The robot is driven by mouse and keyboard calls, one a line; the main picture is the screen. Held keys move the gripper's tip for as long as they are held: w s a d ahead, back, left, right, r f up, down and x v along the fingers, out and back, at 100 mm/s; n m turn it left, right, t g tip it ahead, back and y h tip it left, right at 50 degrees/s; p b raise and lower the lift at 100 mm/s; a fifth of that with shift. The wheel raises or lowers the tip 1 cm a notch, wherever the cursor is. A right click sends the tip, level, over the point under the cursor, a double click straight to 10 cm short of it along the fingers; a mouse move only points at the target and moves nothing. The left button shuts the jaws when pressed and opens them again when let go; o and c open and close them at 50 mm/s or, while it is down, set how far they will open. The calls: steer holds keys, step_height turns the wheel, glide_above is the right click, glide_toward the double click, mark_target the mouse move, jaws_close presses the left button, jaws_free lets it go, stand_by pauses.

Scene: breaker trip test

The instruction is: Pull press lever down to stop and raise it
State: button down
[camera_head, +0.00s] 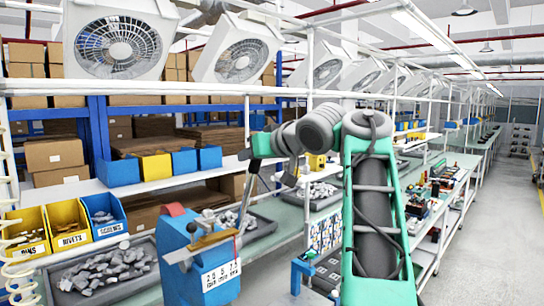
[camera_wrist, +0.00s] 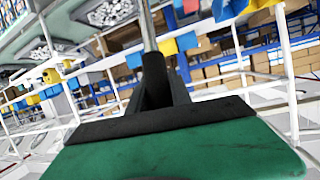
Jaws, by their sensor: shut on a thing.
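The press (camera_head: 185,275) is a blue body at the lower middle of the head view. It has a red part on top, a tan bar across its front and a white number label. Its lever (camera_head: 243,207) is a thin rod standing up on the right side, leaning a little right. My gripper (camera_head: 254,165) is at the lever's upper end, small and partly dark in this view. In the wrist view, the black fingers (camera_wrist: 154,78) are closed around the grey metal lever (camera_wrist: 148,28), which runs away from them. The lever's gripped end is hidden between the fingers.
Grey trays of metal parts (camera_head: 100,270) lie on the bench left of and behind the press. Yellow and blue bins (camera_head: 68,224) stand at the left. A white frame post (camera_head: 308,190) rises right of the press. The aisle (camera_head: 490,230) at right is clear.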

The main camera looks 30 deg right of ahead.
steer(key=shift+w, duration=0.3)
steer(key=c, duration=1.2)
jaws_free()
steer(key=shift+a, duration=0.1)
steer(key=shift+o, duration=0.2)
steer(key=shift+s, duration=0.1)
steer(key=v, duration=0.7)
steer(key=shift+s+r, duration=0.2)
steer(key=shift+s, duration=0.05)
steer(key=shift+c, duration=0.4)
